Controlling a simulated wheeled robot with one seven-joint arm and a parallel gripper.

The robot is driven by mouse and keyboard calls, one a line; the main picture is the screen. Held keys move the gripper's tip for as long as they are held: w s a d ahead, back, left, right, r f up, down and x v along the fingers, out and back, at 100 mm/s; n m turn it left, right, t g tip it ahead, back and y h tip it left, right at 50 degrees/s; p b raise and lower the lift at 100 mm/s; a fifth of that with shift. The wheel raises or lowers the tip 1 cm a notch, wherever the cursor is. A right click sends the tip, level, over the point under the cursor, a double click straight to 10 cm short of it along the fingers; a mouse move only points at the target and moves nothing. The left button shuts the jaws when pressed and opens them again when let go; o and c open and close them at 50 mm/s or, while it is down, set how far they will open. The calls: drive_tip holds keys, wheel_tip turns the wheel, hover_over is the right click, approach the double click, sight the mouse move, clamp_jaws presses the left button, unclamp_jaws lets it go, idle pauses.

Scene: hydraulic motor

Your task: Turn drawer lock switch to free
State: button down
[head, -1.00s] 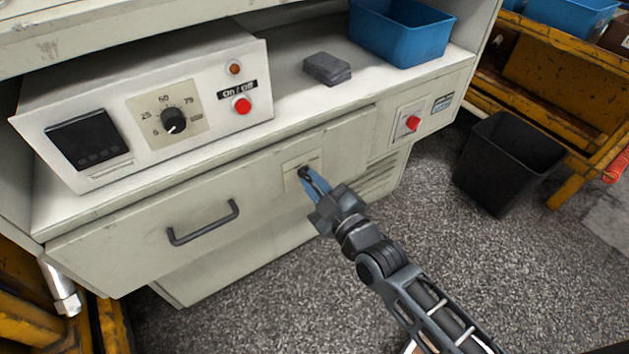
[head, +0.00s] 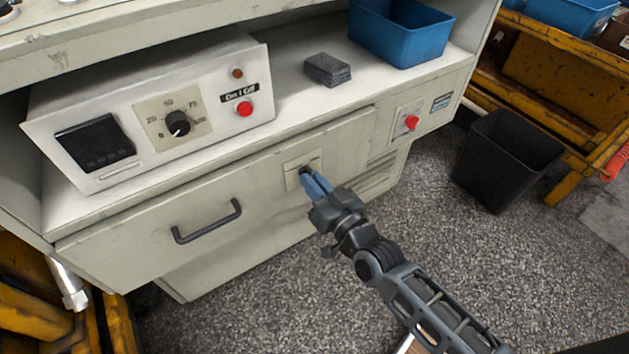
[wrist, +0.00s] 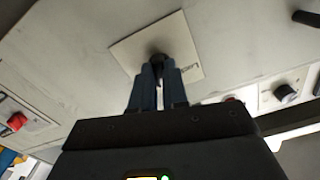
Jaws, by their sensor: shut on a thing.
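The drawer lock switch (head: 305,171) is a small dark knob on a pale square plate (head: 291,181) on the drawer front. In the wrist view the knob (wrist: 158,60) sits between the fingertips, in front of its plate (wrist: 181,42). My gripper (head: 311,180) is shut on the knob with its blue fingers, which also show in the wrist view (wrist: 158,75). The fingers hide most of the knob, so its setting cannot be told. Part of a printed word shows on the plate beside the fingers. The drawer (head: 130,243) appears closed, with a dark bar handle (head: 207,222).
A control box (head: 215,115) with a dial and red button stands on the shelf above. A red switch (head: 411,122) is right of the drawer. A dark block (head: 328,69) and blue bin (head: 405,40) are on the shelf. A black bin (head: 505,160) stands on the floor.

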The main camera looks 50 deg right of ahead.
drive_tip(key=m, duration=0.5)
drive_tip(key=shift+m, duration=0.4)
idle(0.4)
drive_tip(key=c, duration=1.1)
unclamp_jaws()
drive_tip(key=shift+c, duration=0.2)
drive_tip(key=v, duration=0.8)
drive_tip(key=shift+a, duration=0.1)
